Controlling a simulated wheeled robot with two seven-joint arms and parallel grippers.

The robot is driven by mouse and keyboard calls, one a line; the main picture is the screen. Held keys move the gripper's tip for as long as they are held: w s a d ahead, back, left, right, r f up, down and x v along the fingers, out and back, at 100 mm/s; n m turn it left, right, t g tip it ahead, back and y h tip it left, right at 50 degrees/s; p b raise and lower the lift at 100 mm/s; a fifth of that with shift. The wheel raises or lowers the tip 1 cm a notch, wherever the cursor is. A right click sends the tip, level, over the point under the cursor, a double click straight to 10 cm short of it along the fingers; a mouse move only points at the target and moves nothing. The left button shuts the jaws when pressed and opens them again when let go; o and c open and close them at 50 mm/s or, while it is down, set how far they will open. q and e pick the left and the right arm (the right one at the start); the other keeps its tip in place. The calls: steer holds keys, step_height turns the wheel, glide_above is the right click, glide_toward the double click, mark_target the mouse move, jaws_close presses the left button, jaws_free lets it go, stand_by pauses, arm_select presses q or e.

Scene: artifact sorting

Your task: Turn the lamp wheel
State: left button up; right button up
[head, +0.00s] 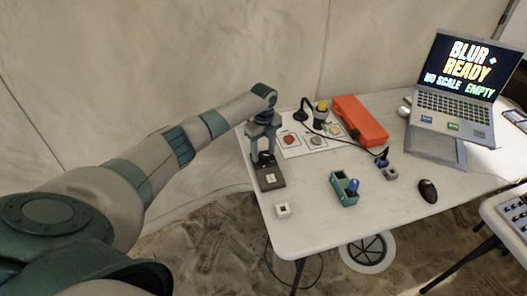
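My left arm reaches in from the left, and its gripper (263,155) points down at the left end of the white table. It is over the rear part of a dark block (271,180) with a small white label. The gripper hides that part of the block, and I cannot tell whether it touches. The fingers are too small to tell whether they are open or shut. No lamp wheel can be clearly made out; it may be hidden behind the gripper. My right gripper is not in view.
On the table (310,225) are a white sheet with pictures (313,141), an orange case (360,121), a green tray (344,190) with a blue item, a small white block (283,210), a black mouse (428,191) and a laptop (455,100).

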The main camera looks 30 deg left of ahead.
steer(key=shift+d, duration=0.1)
arm_select(q)
step_height(320, 180, up, 12)
steer(key=f+b, duration=0.1)
steer(key=b, duration=0.2)
step_height(320, 180, up, 6)
glide_above(263, 154)
steer(key=shift+d+r, duration=0.15)
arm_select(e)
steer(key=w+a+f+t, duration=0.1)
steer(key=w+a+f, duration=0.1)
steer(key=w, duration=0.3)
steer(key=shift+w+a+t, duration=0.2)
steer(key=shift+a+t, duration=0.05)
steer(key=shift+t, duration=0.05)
